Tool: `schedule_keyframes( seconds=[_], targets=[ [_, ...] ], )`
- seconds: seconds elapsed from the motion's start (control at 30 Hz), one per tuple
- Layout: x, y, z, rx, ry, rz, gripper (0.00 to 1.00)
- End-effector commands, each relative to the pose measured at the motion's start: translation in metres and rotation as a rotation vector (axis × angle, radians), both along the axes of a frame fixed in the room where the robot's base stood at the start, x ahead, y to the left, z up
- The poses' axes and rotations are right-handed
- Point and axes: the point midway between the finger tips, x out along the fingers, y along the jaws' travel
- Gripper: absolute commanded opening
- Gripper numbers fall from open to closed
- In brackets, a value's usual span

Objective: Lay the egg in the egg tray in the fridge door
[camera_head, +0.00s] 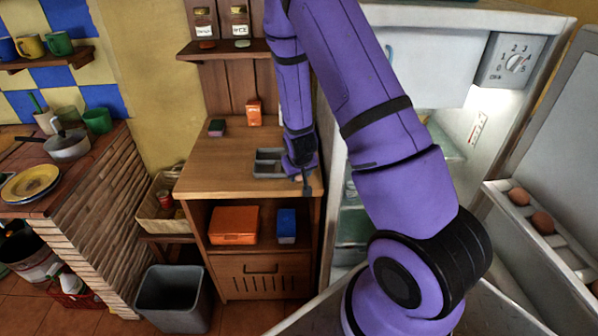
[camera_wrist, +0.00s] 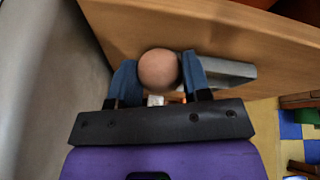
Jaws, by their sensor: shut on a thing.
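In the wrist view my gripper (camera_wrist: 158,75) is shut on a brown egg (camera_wrist: 158,69), held between its two blue-grey fingers. The egg tray (camera_head: 565,256) is a pale rack on the open fridge door (camera_head: 562,135) at the far right. Brown eggs (camera_head: 519,196) sit in it, with empty room between them. My gripper is well left of this tray.
The grey divided tray (camera_head: 267,163) lies on the wooden cabinet (camera_head: 220,165). The open fridge (camera_head: 480,125) stands right of the cabinet, partly hidden by my arm. A grey bin (camera_head: 173,300) stands on the floor at left.

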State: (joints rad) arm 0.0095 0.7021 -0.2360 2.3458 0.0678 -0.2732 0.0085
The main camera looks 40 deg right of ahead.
Motion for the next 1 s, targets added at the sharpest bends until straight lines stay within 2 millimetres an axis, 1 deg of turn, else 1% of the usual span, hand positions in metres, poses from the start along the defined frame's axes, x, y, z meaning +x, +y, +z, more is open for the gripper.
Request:
schedule_keyframes(
  seconds=[0.53,0.57,0.6,0.67,1.0],
  targets=[
    [0.000,0.000,-0.012,0.000,0.000,0.001,0.33],
    [0.000,0.000,-0.012,0.000,0.000,0.001,0.49],
    [0.000,0.000,-0.012,0.000,0.000,0.001,0.58],
    [0.000,0.000,-0.012,0.000,0.000,0.001,0.70],
    [0.000,0.000,-0.009,0.000,-0.001,0.000,0.70]
  ],
)
